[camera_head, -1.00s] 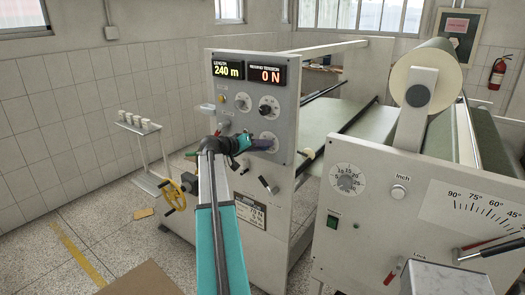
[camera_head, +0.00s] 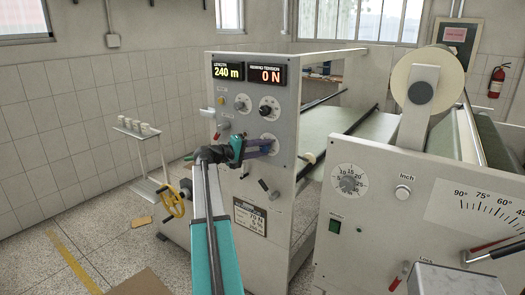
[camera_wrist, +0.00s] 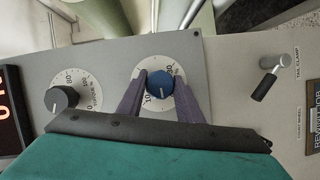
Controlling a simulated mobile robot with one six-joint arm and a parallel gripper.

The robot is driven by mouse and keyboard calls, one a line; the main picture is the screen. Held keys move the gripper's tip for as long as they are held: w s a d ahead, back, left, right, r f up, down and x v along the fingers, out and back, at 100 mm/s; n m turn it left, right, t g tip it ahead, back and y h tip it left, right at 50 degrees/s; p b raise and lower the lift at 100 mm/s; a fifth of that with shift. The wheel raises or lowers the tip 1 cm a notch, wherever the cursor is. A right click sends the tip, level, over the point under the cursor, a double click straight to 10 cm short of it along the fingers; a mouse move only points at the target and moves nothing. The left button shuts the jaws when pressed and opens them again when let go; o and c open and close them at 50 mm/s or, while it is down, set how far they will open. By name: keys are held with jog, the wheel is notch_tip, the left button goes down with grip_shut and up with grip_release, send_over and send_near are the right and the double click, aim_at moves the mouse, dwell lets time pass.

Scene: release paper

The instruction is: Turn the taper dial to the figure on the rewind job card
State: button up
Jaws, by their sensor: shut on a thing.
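The taper dial is a blue knob (camera_wrist: 161,84) with a white pointer line, on a round white scale (camera_wrist: 158,108) in the wrist view. Its pointer aims toward the lower part of the scale; the exact figure is too small to read. My gripper (camera_wrist: 158,78) has its two purple fingers on either side of the knob, shut on it. In the head view my gripper (camera_head: 270,146) is at the lower dial of the grey panel and partly hides it. The rewind job card (camera_head: 250,216) is lower on the machine; its upper figure looks like 70 N, its lower one is unclear.
A tail clamp lever (camera_wrist: 267,80) juts out on the right. Displays above read 240 m (camera_head: 228,72) and 0 N (camera_head: 266,76). A yellow handwheel (camera_head: 171,202) stands low at left.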

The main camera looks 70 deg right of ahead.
dwell(0.3)
jog(key=o, duration=1)
jog(key=shift+o, duration=0.2)
jog(key=shift+w, duration=0.1)
jog(key=b+v, duration=0.3)
jog(key=v, duration=1)
jog(key=shift+a, duration=0.35)
jog(key=shift+w, duration=0.15)
